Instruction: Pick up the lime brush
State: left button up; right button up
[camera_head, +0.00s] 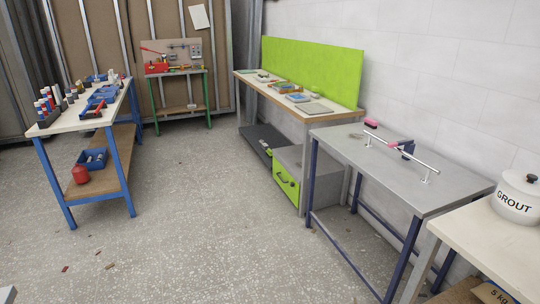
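I cannot make out a lime brush for certain in the head view. Two small pink-and-dark items are on the grey metal table (400,175) at the right. One pink item (371,123) lies near the wall edge. The other pink item (393,142) is by a chrome rail (400,152), close to a dark blue piece (408,147). They are too small to tell if either is a brush. Neither of my grippers is in view.
A workbench with a lime-green back panel (310,70) holds several small items by the wall. A blue-legged table (75,120) with tools stands left. A white GROUT pot (517,199) sits front right. The middle floor (210,200) is mostly clear, with small debris.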

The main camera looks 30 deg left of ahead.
aim_at(269, 153)
jog(key=i+j+u, duration=0.8)
jog(key=i+u, duration=0.8)
jog(key=i, duration=2.25)
jog(key=i+z, duration=0.15)
jog(key=i, duration=0.5)
jog(key=i+j+z, duration=0.2)
jog(key=i, duration=0.5)
jog(key=i+j+z, duration=0.15)
jog(key=i, duration=0.5)
